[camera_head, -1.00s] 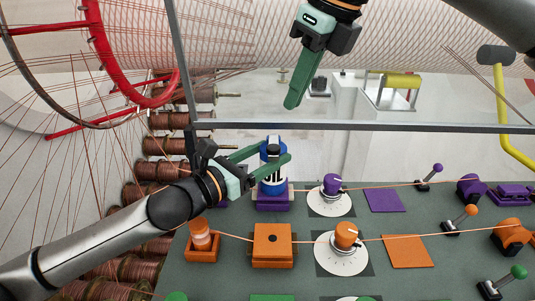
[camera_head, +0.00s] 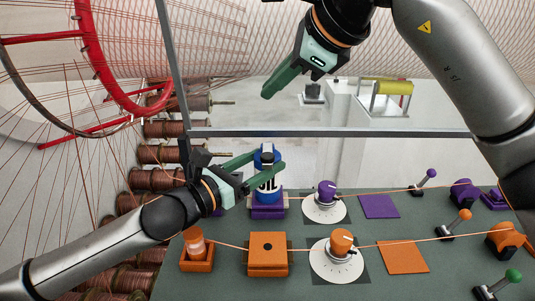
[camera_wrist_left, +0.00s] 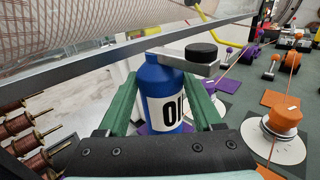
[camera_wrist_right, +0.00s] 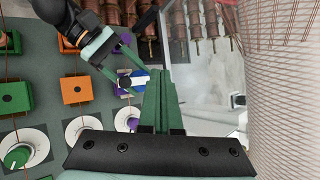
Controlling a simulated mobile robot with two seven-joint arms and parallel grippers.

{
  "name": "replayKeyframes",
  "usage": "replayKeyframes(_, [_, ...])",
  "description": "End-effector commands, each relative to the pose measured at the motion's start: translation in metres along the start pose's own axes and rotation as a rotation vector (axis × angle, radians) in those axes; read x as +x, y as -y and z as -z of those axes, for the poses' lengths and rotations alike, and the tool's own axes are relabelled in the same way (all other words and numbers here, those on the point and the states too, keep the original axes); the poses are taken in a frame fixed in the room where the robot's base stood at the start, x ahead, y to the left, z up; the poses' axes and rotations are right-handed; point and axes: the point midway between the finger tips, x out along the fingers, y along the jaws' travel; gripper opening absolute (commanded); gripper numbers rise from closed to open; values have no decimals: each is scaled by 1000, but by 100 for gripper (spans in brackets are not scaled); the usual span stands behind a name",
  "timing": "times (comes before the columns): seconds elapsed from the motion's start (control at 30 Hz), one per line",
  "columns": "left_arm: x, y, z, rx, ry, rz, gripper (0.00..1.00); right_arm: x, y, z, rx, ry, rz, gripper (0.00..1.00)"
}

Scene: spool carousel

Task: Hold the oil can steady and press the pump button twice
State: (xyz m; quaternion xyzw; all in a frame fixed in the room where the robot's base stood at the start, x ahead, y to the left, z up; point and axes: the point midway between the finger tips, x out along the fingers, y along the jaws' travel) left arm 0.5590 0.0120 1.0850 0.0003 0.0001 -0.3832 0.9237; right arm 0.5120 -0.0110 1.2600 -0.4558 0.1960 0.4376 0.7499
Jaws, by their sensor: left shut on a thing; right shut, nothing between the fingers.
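The blue oil can (camera_head: 268,185) with a white label stands upright on a purple block (camera_head: 268,207) at the back of the table. My left gripper (camera_head: 268,161) is shut on the can, one finger on each side. The left wrist view also shows the can (camera_wrist_left: 164,90) between the fingers. The black pump button (camera_wrist_left: 201,52) sits on a grey arm at the can's top. My right gripper (camera_head: 267,94) is shut and empty, above and behind the can, apart from it. In the right wrist view its closed fingers (camera_wrist_right: 158,95) are beside the can (camera_wrist_right: 138,82).
A grey metal bar (camera_head: 330,132) runs along the table's back edge. A purple dial (camera_head: 326,192) and an orange dial (camera_head: 341,242) are right of the can. Copper spools (camera_head: 160,180) line the left. Thin orange threads cross the table.

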Motion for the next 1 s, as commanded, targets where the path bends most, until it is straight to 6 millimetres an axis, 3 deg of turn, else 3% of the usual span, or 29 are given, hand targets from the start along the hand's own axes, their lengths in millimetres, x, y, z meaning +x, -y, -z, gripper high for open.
replayKeyframes(0.37, [0,0,1,-1,-2,0,0,6,-4,4,3,-3,-4,0])
replayKeyframes(1.0, [0,0,1,-1,-2,0,0,58,-43,42,2,-2,-4,0])
